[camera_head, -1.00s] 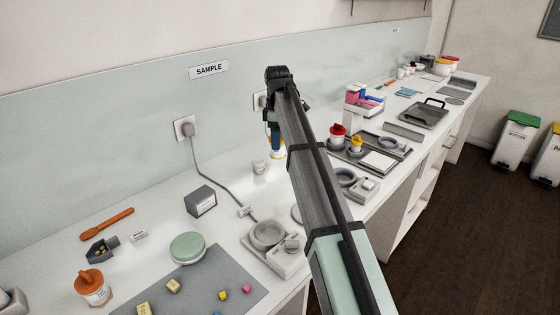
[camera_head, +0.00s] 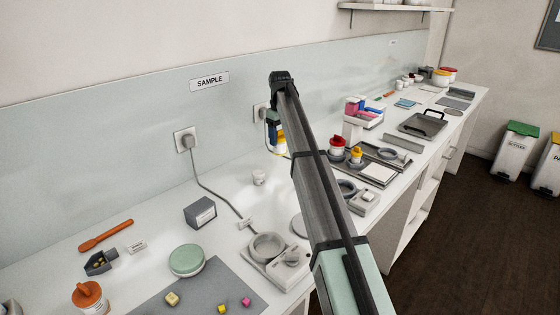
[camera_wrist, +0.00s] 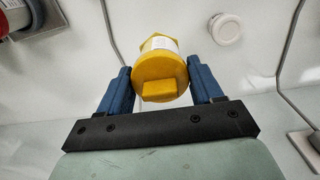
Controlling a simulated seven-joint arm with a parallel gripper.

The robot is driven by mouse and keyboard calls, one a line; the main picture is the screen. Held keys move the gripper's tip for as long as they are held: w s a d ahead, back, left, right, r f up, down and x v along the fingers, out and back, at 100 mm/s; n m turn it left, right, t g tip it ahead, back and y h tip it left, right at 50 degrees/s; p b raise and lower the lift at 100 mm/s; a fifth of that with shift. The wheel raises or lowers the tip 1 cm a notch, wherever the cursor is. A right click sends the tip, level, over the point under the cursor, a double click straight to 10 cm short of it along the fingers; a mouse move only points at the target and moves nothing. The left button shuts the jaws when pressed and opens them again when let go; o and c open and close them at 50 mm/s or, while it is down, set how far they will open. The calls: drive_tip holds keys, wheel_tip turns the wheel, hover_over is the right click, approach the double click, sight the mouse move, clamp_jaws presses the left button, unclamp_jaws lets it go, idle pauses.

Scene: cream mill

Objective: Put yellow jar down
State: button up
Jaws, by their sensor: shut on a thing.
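The yellow jar (camera_head: 279,149) hangs at the end of my arm, in front of the pale back panel and above the bench. In the wrist view the yellow jar (camera_wrist: 160,80) has a round yellow end with a raised bar facing the camera, and a white label behind it. My gripper (camera_wrist: 161,66) is shut on it, one blue finger on each side. In the head view my gripper (camera_head: 275,134) is small and partly covered by the arm. The white bench (camera_head: 225,238) runs beneath; the jar looks clear of it.
A small white cup (camera_head: 259,178) stands on the bench near the jar. A red-lidded jar (camera_head: 337,146) and another yellow-lidded jar (camera_head: 356,154) stand to the right by a tray.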

sight(280, 154)
wheel_tip(280, 154, down, 8)
drive_tip(key=shift+f, duration=0.1)
idle(0.4)
drive_tip(key=shift+f, duration=0.1)
drive_tip(key=o, duration=1)
wheel_tip(280, 154, up, 12)
drive_tip(key=shift+r, duration=0.15)
